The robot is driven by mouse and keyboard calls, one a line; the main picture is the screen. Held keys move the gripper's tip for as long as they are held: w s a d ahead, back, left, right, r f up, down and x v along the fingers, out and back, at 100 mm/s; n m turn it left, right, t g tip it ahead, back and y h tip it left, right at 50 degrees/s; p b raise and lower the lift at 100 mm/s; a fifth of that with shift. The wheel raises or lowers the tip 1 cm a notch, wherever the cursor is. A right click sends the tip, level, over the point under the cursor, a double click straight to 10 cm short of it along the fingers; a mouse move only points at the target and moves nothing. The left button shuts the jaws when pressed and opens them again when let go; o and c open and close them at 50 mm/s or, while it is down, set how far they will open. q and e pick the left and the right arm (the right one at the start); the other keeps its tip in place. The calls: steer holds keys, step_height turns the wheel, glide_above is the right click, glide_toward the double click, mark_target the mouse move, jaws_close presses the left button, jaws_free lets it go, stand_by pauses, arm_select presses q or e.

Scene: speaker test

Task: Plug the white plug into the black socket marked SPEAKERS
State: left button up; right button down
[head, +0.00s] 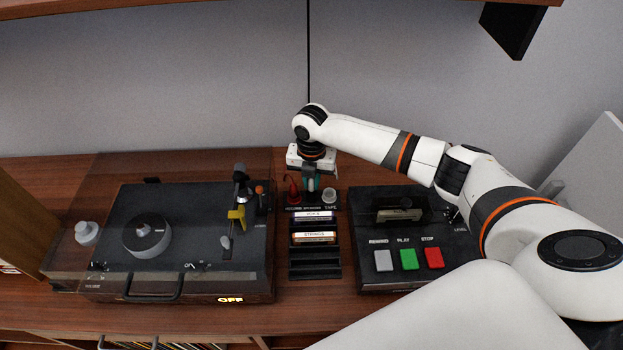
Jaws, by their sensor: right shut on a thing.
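My right gripper (312,184) points down over the middle of a small black strip of sockets, between the turntable and the tape deck. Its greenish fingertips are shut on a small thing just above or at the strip. That thing is almost wholly hidden; from its place it seems to be the white plug. The black socket under the fingers is hidden too, and the small middle label is too blurred to read surely. I cannot tell whether plug and socket touch. My left gripper is not in view.
Close by on the strip are a red plug (293,190) at left and a pale grey round piece (329,195) above TAPE. The turntable (190,282) stands left, the tape deck (372,284) right, a slotted rack (315,262) in front. A shelf (200,10) overhangs.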

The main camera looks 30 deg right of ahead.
steer(key=shift+f+b, duration=0.6)
steer(key=shift+f, duration=0.65)
stand_by(0.3)
steer(key=c, duration=0.9)
jaws_free()
steer(key=shift+o, duration=0.2)
steer(key=shift+r, duration=0.1)
step_height(320, 180, up, 5)
steer(key=p, duration=0.5)
